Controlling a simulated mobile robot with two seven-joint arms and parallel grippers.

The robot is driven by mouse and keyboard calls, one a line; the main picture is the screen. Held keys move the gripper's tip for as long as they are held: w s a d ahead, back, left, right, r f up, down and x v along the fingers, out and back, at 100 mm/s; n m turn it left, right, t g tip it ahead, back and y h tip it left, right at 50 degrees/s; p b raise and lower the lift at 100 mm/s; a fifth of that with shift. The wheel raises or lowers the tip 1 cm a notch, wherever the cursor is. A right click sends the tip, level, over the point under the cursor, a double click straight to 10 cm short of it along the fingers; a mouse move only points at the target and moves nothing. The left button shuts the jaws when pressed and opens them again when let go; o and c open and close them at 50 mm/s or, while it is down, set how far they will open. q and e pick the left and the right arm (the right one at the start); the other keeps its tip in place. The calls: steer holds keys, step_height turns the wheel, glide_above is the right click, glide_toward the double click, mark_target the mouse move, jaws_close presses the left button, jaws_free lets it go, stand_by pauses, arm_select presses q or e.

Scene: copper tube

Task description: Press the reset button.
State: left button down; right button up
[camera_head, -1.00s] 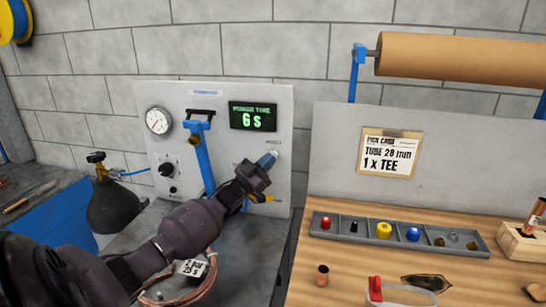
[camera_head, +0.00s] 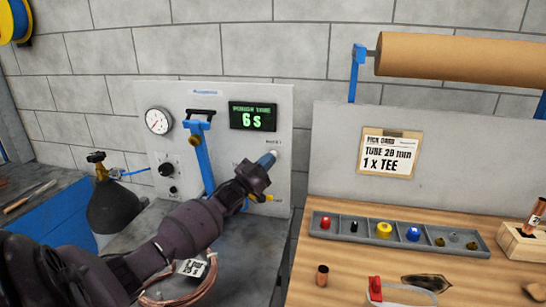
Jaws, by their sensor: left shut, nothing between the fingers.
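A grey upright panel carries a green-lit display (camera_head: 253,117) reading "6 s". A small label (camera_head: 274,142), too small to read for sure, sits below the display at the right. My left gripper (camera_head: 267,160) is shut, with its blue-tipped fingers against or just in front of the panel under that label. The reset button itself is not visible; the fingertips may hide it. I cannot tell whether the tips touch the panel. My right gripper is not in view.
The panel also holds a round gauge (camera_head: 158,120), a black knob (camera_head: 166,169) and a blue lever (camera_head: 203,157). A coil of copper tube (camera_head: 188,290) lies below my left arm. On the wooden bench are a parts tray (camera_head: 328,235) and a copper piece (camera_head: 322,275).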

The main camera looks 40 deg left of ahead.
arm_select(q)
steer(key=shift+w, duration=0.1)
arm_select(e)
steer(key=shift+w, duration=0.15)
arm_select(q)
steer(key=shift+w+a, duration=0.15)
steer(key=shift+w, duration=0.1)
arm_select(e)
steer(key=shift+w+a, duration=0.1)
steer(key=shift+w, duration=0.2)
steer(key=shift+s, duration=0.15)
